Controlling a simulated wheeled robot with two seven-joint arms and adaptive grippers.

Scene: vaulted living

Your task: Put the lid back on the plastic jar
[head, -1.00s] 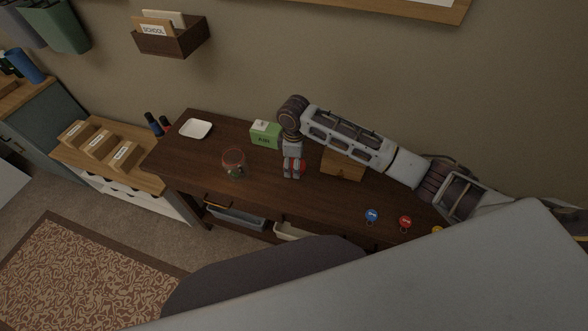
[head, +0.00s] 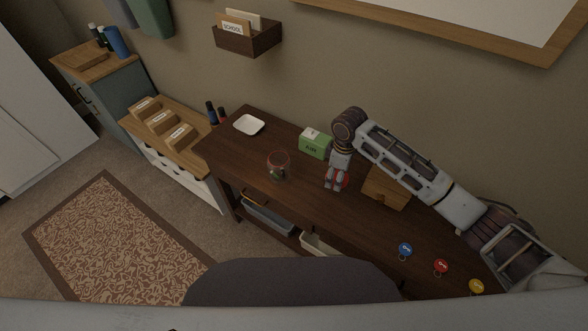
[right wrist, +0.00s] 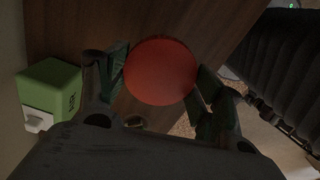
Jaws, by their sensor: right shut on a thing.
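The plastic jar (head: 278,166) is clear with a red rim and something dark and greenish inside. It stands upright on the dark wooden desk, left of my right gripper. My right gripper (head: 335,184) points down over the desk. It is shut on the round red lid (right wrist: 161,71), which shows flat between the two fingers in the right wrist view. In the head view the lid is mostly hidden by the fingers. The gripper and lid are apart from the jar. My left gripper is not in view.
A green box (head: 315,145) stands behind my right gripper, and a wooden box (head: 386,188) is to its right. A white dish (head: 249,125) lies at the desk's far left. Blue (head: 405,249), red (head: 440,266) and yellow (head: 476,287) round tags lie at the right.

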